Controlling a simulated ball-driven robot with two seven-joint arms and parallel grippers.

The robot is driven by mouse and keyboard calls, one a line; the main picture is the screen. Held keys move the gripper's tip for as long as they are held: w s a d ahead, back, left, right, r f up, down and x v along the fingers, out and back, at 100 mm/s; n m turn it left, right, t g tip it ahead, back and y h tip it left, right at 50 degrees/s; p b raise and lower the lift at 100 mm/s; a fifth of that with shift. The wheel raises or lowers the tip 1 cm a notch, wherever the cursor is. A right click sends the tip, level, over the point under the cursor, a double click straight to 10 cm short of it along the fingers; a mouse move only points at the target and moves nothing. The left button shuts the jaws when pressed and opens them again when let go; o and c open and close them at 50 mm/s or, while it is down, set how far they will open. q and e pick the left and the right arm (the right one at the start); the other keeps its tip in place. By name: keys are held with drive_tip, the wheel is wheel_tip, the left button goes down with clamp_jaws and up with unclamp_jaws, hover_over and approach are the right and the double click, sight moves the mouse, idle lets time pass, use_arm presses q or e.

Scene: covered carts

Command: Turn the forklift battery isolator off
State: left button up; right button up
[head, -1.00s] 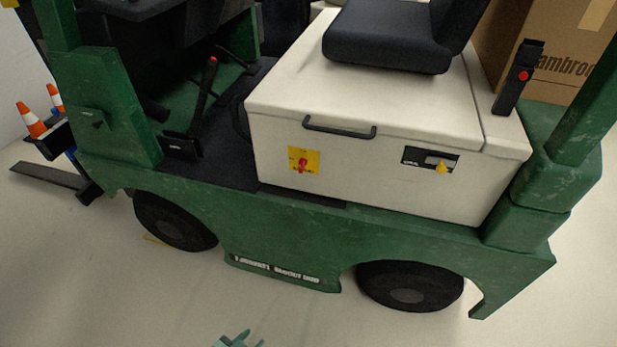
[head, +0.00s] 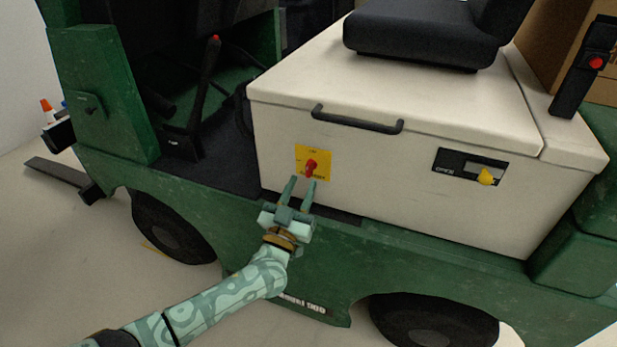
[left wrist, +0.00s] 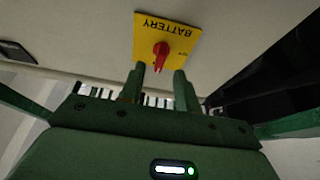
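The battery isolator is a red rotary knob (head: 311,167) on a yellow plate (head: 301,150), on the cream side panel of the forklift's seat box (head: 390,165). In the left wrist view the red knob (left wrist: 161,50) sits on the yellow plate (left wrist: 185,37), whose word BATTERY appears upside down. My left gripper (head: 299,182) is just below the knob in the head view, its two fingers apart and pointing at the plate. In the left wrist view its fingertips (left wrist: 160,70) are open with nothing between them, short of the knob. My right gripper is not in view.
A black handle (head: 357,121) is on the box above the plate. A yellow knob (head: 486,177) on a black panel sits to the right. The black seat (head: 425,35) is above. A lever with a red top (head: 203,90) stands to the left. Orange cones (head: 47,108) are at far left.

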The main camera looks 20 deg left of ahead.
sight(308, 173)
use_arm(q)
drive_tip(key=b+x, duration=0.1)
drive_tip(key=x, duration=0.3)
drive_tip(key=shift+w, duration=0.1)
drive_tip(key=shift+r, duration=0.1)
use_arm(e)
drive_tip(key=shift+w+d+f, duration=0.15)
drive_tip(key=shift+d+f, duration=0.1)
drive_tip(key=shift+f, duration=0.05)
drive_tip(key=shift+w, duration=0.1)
use_arm(q)
clamp_jaws()
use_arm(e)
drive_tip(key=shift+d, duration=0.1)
